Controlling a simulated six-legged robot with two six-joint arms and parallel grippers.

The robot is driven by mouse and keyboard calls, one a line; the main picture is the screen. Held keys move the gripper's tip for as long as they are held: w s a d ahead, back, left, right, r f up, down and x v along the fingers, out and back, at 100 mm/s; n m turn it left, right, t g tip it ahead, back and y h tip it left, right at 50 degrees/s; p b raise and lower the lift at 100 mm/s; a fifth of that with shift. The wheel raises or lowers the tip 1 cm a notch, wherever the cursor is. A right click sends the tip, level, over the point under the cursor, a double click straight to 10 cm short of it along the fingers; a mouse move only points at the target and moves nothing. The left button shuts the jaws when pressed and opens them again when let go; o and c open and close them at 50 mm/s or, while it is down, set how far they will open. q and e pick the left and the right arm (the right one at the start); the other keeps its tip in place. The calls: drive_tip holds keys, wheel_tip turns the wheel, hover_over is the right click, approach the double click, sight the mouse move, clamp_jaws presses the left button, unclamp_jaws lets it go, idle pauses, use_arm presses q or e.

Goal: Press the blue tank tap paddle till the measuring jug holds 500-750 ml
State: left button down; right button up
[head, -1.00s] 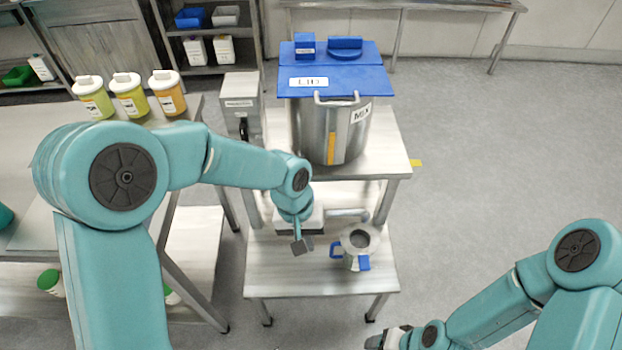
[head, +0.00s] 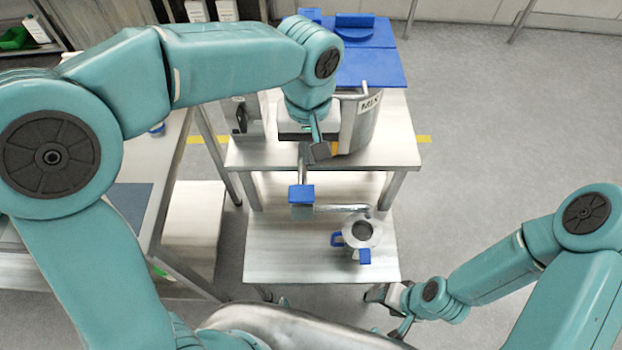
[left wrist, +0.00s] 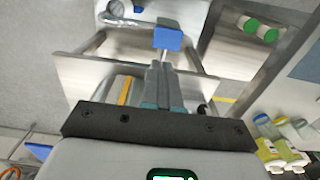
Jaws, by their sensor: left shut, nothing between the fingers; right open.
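My left gripper (head: 319,150) is shut and empty, above the paddle in the picture. In the left wrist view the paddle (left wrist: 168,39) shows just beyond the shut fingertips (left wrist: 158,68), apparently apart. My right gripper (head: 392,312) is open, low right.
The stand's lower shelf (head: 280,255) is bare left of the jug. A side bench (head: 165,185) is at left. In the left wrist view, green-lidded containers (left wrist: 258,28) and several bottles (left wrist: 280,140) show at right. Open floor (head: 500,120) lies to the right.

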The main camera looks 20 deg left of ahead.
use_arm(q)
drive_tip(key=shift+s+a+r, duration=0.1)
drive_tip(key=shift+a, duration=0.05)
approach(308, 199)
drive_tip(key=f, duration=0.6)
drive_tip(key=shift+w+f, duration=0.2)
drive_tip(key=shift+f, duration=0.2)
wheel_tip(308, 199, down, 2)
drive_tip(key=shift+f+b, duration=0.1)
drive_tip(key=shift+b, duration=1.05)
drive_tip(key=shift+s+r, duration=0.1)
drive_tip(key=shift+r, duration=0.1)
drive_tip(key=shift+f, duration=0.1)
drive_tip(key=shift+s+f, duration=0.1)
drive_tip(key=shift+s, duration=0.05)
idle(4.8)
